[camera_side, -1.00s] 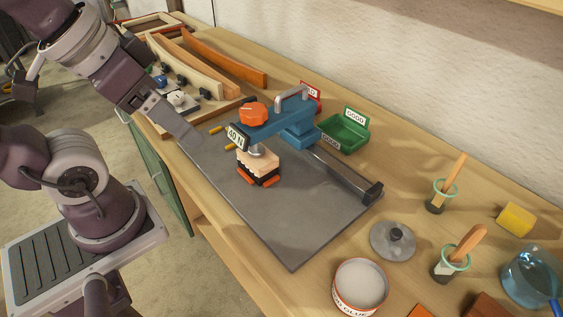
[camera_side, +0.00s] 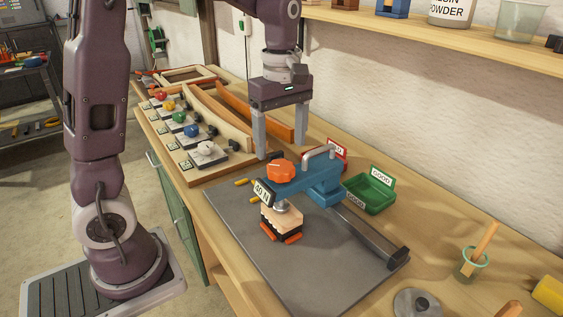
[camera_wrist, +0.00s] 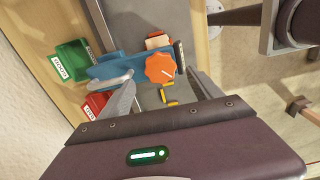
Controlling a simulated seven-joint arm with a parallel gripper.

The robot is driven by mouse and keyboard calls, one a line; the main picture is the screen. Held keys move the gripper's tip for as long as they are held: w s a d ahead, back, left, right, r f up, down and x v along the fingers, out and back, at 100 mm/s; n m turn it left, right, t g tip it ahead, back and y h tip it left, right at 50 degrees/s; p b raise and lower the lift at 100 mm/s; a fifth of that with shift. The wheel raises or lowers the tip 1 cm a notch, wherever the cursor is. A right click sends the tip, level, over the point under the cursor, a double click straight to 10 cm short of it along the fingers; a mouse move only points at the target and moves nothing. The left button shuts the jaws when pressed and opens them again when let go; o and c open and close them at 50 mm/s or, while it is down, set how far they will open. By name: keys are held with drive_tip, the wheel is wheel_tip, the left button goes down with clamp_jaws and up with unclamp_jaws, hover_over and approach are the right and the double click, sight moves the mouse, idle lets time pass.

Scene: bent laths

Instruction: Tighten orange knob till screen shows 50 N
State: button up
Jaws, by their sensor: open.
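The orange knob (camera_side: 281,170) sits on top of the blue clamp (camera_side: 315,186); it also shows in the wrist view (camera_wrist: 160,68), with a white line on it. The small screen (camera_side: 263,193) on the clamp's front seems to read 40 N, though the text is small and tilted. Under the clamp's press foot is a stack of pale wood (camera_side: 281,217) with dark and orange parts below. My gripper (camera_side: 281,151) is open and empty, pointing down above the knob. In the wrist view the fingers (camera_wrist: 163,80) stand on either side of the knob, apparently not touching it.
The clamp stands on a grey plate (camera_side: 245,243). A green bin (camera_side: 371,193) marked GOOD and a red bin (camera_side: 338,152) are behind it. Bent laths (camera_side: 220,118) and a rack of coloured knobs (camera_side: 190,130) lie at left. A glue brush pot (camera_side: 470,265) is at right.

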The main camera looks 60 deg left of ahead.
sight(281, 166)
wheel_tip(281, 166, down, 6)
drive_tip(key=shift+r, duration=0.25)
drive_tip(key=c, duration=1.4)
drive_tip(key=m, duration=0.2)
drive_tip(key=shift+m, duration=0.3)
drive_tip(key=o, duration=1.4)
